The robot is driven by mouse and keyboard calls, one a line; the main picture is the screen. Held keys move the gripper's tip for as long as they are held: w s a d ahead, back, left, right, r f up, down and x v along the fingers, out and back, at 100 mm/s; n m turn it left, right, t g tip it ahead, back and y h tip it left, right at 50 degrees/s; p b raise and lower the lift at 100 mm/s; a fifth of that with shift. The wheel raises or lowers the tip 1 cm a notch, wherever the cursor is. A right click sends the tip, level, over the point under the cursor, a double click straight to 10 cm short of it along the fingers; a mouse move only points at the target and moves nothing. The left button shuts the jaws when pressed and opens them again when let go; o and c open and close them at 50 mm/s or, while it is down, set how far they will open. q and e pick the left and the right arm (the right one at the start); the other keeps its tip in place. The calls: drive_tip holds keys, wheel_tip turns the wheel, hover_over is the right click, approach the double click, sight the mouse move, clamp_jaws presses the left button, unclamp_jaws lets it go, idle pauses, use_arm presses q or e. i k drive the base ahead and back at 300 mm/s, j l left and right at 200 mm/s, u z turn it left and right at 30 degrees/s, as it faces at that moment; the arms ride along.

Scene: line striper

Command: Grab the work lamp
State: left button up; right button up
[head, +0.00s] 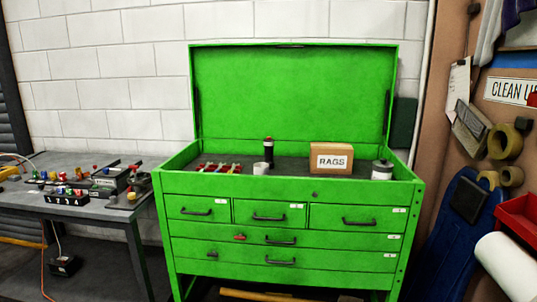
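No thing in the head view is clearly a work lamp. An upright black cylinder with a red band (268,151) stands in the open top tray of the green tool chest (290,190); it is too small to tell whether it is a lamp. Beside it is a small white cup (261,168). Neither of my grippers shows in the head view.
The chest's lid (290,95) stands open. Its tray also holds red-handled tools (218,167), a RAGS box (331,158) and a grey can (382,170). A cluttered grey table (75,207) stands left. A pegboard wall with tape rolls (506,141) is right.

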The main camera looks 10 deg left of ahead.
sight(268, 145)
drive_tip(key=z, duration=0.55)
drive_tip(key=i+j+z, duration=0.15)
drive_tip(key=j+z, duration=0.5)
drive_tip(key=j, duration=0.25)
drive_tip(key=i+j+z, duration=0.1)
drive_tip(key=j+z, duration=0.25)
drive_tip(key=j, duration=0.1)
